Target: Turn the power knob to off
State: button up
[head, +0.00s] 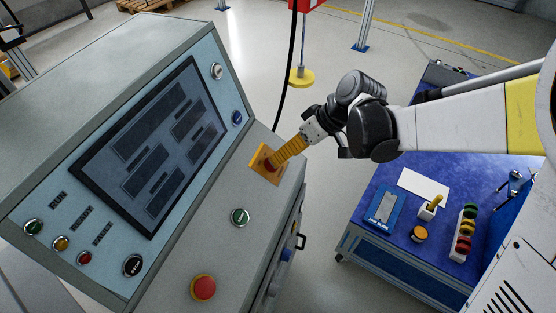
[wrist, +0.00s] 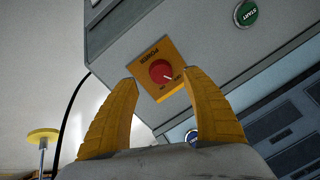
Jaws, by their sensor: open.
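The power knob is a round red knob with a pale pointer mark on a yellow plate. In the wrist view the knob (wrist: 160,71) sits beyond my gripper (wrist: 159,86), in line with the space between the two yellow fingers. The fingers are open and nothing is between them. In the head view my gripper (head: 277,159) reaches from the right to the yellow plate (head: 258,168) on the grey console's sloped front. There the knob is mostly hidden by the fingers. I cannot tell whether a fingertip touches the plate.
A green START button (head: 240,216) and a red emergency button (head: 203,288) sit on the same console front. The console screen (head: 150,145) is up and left. A blue table (head: 375,255) with small items stands at right. A black cable (head: 288,80) hangs behind.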

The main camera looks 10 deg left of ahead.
jog(key=v, duration=0.7)
